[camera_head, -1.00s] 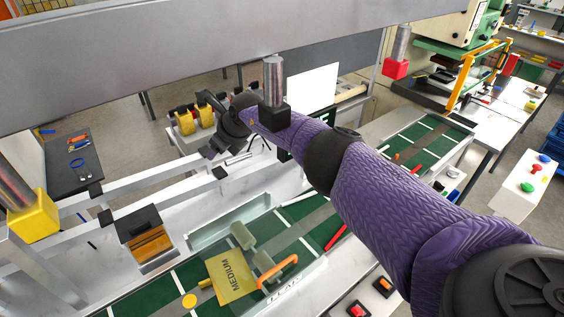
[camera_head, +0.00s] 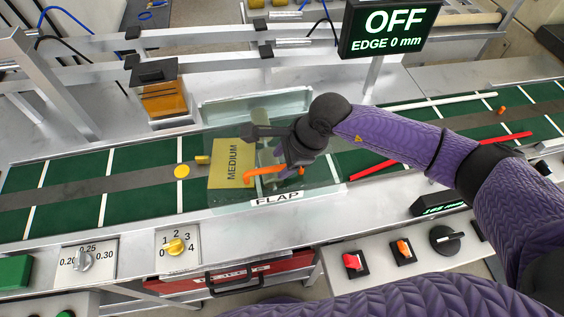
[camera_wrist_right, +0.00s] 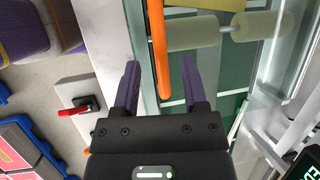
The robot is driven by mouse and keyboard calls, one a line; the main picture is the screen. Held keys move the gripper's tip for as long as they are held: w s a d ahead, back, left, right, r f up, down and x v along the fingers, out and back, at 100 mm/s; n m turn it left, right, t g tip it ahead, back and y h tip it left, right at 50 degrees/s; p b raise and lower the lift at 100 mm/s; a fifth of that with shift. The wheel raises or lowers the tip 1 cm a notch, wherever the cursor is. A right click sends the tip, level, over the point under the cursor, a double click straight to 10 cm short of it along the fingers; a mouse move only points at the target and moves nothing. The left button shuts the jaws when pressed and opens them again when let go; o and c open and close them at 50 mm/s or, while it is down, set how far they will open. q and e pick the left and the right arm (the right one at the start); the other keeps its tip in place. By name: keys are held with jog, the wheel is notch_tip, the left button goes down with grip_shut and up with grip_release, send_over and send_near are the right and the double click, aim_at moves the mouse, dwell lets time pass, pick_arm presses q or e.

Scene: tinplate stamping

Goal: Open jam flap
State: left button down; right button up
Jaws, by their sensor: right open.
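The jam flap (camera_head: 277,199) is a clear cover over the belt, with a FLAP label along its front edge. It looks closed. Its orange handle (camera_head: 264,173) lies on top, beside a yellow MEDIUM plate (camera_head: 229,178) seen under or through the cover. My right gripper (camera_head: 268,155) is open just over the handle. In the right wrist view the orange handle (camera_wrist_right: 160,45) runs between the two purple fingers of the right gripper (camera_wrist_right: 160,66), with gaps on both sides. Part of the handle is hidden by the gripper in the head view. My left gripper is out of view.
A display (camera_head: 390,28) reading OFF, EDGE 0 mm, stands behind the flap. Two dials sit on the front ledge, with a red drawer (camera_head: 250,272) below. A red switch (camera_head: 352,262), an orange switch and a black knob (camera_head: 445,240) are front right.

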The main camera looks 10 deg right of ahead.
jog(key=shift+x, duration=0.95)
grip_shut()
dwell(0.6)
